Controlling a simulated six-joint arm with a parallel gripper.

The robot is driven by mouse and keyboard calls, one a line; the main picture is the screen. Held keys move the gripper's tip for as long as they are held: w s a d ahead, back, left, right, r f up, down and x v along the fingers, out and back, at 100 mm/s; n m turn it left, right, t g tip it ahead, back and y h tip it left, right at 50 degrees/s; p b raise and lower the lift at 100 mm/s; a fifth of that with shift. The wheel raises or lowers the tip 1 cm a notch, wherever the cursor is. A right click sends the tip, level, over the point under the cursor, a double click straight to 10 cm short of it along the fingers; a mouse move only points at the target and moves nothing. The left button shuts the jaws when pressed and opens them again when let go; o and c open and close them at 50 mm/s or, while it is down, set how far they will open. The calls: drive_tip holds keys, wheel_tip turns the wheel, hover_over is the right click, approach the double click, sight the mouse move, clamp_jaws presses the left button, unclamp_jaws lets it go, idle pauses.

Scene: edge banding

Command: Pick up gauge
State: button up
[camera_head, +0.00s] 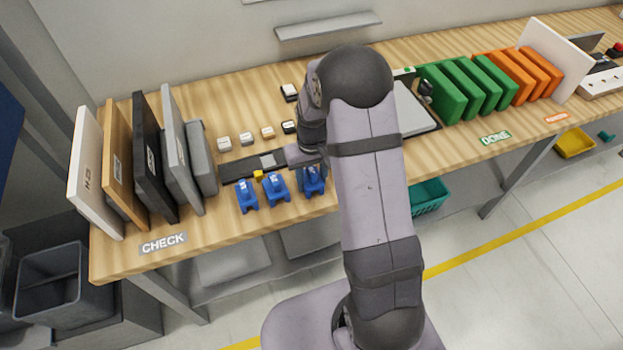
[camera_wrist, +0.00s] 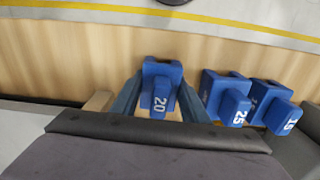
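Three blue gauges stand near the table's front edge. The gauge marked 20 (camera_wrist: 160,88) lies between the two fingers of my gripper (camera_wrist: 160,103) in the wrist view; gaps show beside its raised handle, so the fingers look open around it. In the head view this gauge (camera_head: 314,181) is partly hidden by my arm, and the fingertips are hard to make out. The gauge marked 25 (camera_wrist: 228,98) and the one marked 15 (camera_wrist: 274,105) stand to its right in the wrist view. In the head view the other two gauges (camera_head: 276,188) (camera_head: 246,196) are to its left.
A dark strip fixture (camera_head: 238,168) lies behind the gauges, with several small blocks beyond it. Upright panels (camera_head: 120,175) stand at the left by a CHECK label (camera_head: 164,243). Green boards (camera_head: 468,88) and orange boards (camera_head: 518,77) stand at the right.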

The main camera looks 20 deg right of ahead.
drive_tip(key=shift+r, duration=0.1)
wheel_tip(320, 180, up, 10)
drive_tip(key=b, duration=0.3)
idle(0.5)
idle(1.1)
drive_tip(key=shift+w+a, duration=0.1)
drive_tip(key=w+a+r+p, duration=0.7)
drive_tip(key=a+r, duration=0.3)
drive_tip(key=a, duration=0.3)
drive_tip(key=a+r+p, duration=0.2)
drive_tip(key=a+r, duration=0.1)
drive_tip(key=a, duration=0.3)
drive_tip(key=a+r+p, duration=0.2)
drive_tip(key=a, duration=0.3)
drive_tip(key=a+r+p, duration=0.2)
drive_tip(key=a+r, duration=0.1)
drive_tip(key=a, duration=0.3)
drive_tip(key=shift+w+a+r, duration=0.1)
drive_tip(key=shift+a+r, duration=0.25)
